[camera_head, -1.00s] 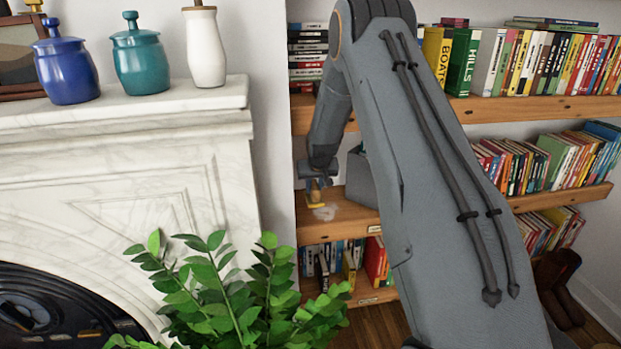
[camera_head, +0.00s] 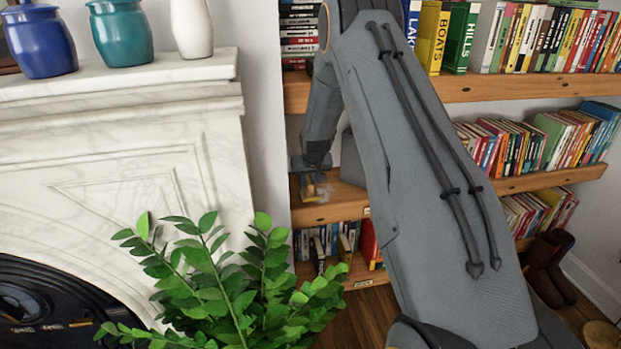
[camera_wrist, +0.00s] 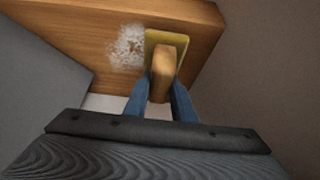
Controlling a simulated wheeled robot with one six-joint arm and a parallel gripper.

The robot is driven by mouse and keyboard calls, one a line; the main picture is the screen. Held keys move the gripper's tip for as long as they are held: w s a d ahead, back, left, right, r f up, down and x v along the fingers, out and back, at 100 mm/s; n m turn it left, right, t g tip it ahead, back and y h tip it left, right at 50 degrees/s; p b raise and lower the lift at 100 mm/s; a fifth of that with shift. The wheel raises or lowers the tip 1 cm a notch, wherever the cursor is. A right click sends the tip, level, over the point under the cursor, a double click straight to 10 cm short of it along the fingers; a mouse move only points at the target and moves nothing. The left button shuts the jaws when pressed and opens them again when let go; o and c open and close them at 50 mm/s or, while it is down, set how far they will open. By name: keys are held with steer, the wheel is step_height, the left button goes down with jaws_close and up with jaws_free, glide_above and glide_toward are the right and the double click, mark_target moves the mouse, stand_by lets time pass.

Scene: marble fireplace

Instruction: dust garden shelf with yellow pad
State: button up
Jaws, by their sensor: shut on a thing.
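The yellow pad (camera_wrist: 178,38) with a wooden grip block (camera_wrist: 164,72) is held in my gripper (camera_wrist: 160,95); the blue fingers are closed on the block. In the wrist view the pad lies over the wooden shelf (camera_wrist: 60,22), and it appears to touch the surface. A pale dust patch (camera_wrist: 127,47) lies on the shelf just left of the pad. In the head view my gripper (camera_head: 314,182) is at the left end of the middle shelf (camera_head: 335,207), with the pad small and partly hidden there.
A grey box-like object (camera_wrist: 35,70) stands on the shelf left of the dust. Books fill the other shelves (camera_head: 515,88). A white marble fireplace (camera_head: 120,130) with several jars and a leafy plant (camera_head: 230,275) stand in front on the left.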

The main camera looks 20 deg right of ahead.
steer(key=shift+f+b, duration=0.5)
steer(key=shift+f, duration=0.6)
stand_by(0.6)
